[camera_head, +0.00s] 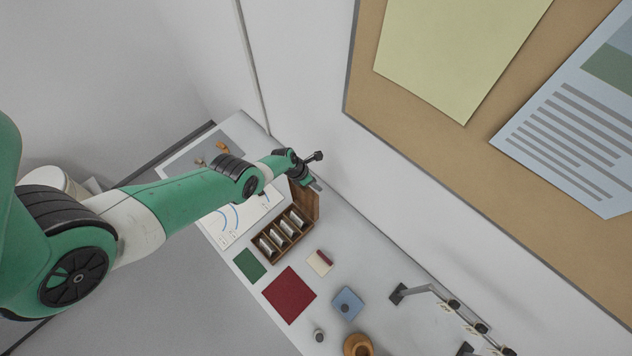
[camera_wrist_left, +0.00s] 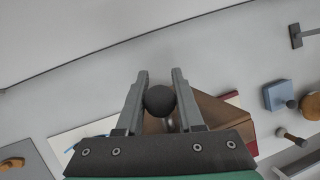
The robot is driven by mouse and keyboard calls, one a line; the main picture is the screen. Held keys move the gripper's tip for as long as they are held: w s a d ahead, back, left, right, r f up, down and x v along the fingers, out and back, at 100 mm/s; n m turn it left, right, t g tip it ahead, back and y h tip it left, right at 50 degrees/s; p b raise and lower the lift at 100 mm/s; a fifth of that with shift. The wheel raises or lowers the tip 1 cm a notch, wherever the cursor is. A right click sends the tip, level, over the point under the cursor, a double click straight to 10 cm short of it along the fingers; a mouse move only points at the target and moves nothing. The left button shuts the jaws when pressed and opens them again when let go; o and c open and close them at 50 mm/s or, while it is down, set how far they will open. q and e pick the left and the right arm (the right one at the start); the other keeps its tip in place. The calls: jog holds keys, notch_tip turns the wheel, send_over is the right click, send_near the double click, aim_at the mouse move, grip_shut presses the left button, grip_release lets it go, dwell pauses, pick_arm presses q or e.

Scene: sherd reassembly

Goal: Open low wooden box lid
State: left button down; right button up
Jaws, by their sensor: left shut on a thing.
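The low wooden box (camera_head: 282,236) stands on the table with its inside showing, holding several pale upright pieces in a row of compartments. Its brown lid (camera_head: 306,202) is raised steeply along the far edge, toward the wall; it also shows in the left wrist view (camera_wrist_left: 222,112). My left gripper (camera_head: 313,184) is at the top of the lid, partly hidden by its own wrist. In the left wrist view its fingers (camera_wrist_left: 162,74) are shut on a dark round knob (camera_wrist_left: 160,100) in front of the lid. My right gripper is in neither view.
A white sheet with blue curves (camera_head: 232,220) lies left of the box. The wall is close behind the lid. A lamp-like stand (camera_head: 400,293) is at right.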

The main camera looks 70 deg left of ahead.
pick_arm(q)
jog(key=shift+s+d+f, duration=0.15)
jog(key=shift+s+f, duration=0.05)
jog(key=c, duration=0.5)
grip_release()
jog(key=shift+s, duration=0.15)
jog(key=shift+c, duration=0.2)
jog(key=shift+r, duration=0.15)
